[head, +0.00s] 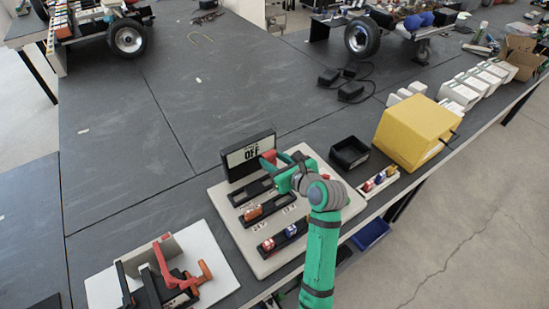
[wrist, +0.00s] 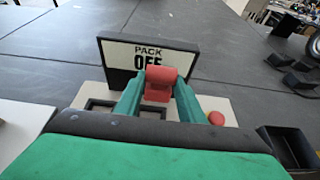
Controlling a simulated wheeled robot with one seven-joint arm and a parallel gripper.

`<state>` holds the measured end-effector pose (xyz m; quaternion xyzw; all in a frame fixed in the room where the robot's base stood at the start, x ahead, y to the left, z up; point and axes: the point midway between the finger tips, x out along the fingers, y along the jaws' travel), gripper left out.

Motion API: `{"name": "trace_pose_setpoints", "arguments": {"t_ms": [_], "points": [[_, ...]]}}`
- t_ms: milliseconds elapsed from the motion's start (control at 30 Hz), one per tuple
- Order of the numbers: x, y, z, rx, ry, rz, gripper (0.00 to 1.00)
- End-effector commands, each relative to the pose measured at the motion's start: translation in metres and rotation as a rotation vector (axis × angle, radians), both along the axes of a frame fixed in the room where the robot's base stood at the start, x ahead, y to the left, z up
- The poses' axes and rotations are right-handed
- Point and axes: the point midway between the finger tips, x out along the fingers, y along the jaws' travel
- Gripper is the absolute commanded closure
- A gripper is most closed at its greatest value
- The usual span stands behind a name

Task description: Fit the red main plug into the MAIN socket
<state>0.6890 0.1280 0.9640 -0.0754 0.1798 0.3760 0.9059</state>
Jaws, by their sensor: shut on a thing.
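My gripper (wrist: 159,98) is shut on the red main plug (wrist: 160,80), which sits between the green fingers in the wrist view. In the head view the red plug (head: 268,157) shows at the fingertips, in front of the sign reading "PACK OFF" (head: 240,158). The off-white board (head: 226,208) carries dark socket trays; one empty-looking tray (head: 250,191) lies below the sign. The wrist view also shows a dark-framed tray (wrist: 98,105) left of the fingers. I cannot tell which socket is MAIN, nor whether the plug touches one. My arm hides part of the board.
An orange plug (head: 253,212) and red and blue plugs (head: 291,230) sit in the board's nearer trays. A black bin (head: 349,153) and a yellow box (head: 415,130) stand to the right. A red-levered fixture (head: 166,270) stands front left. The table behind the sign is mostly clear.

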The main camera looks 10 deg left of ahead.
Motion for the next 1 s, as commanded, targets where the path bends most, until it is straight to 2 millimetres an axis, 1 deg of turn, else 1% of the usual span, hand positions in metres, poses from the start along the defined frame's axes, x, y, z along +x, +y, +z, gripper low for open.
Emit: {"name": "trace_pose_setpoints", "arguments": {"t_ms": [167,400,700,1000], "points": [[-0.001,0.003,0.000,0.001,0.003,0.007,0.91],[0.000,-0.001,-0.019,0.002,0.005,0.001,0.91],[0.000,-0.001,-0.043,0.002,0.005,0.000,0.91],[0.000,-0.002,-0.056,0.001,0.003,0.001,0.91]]}}
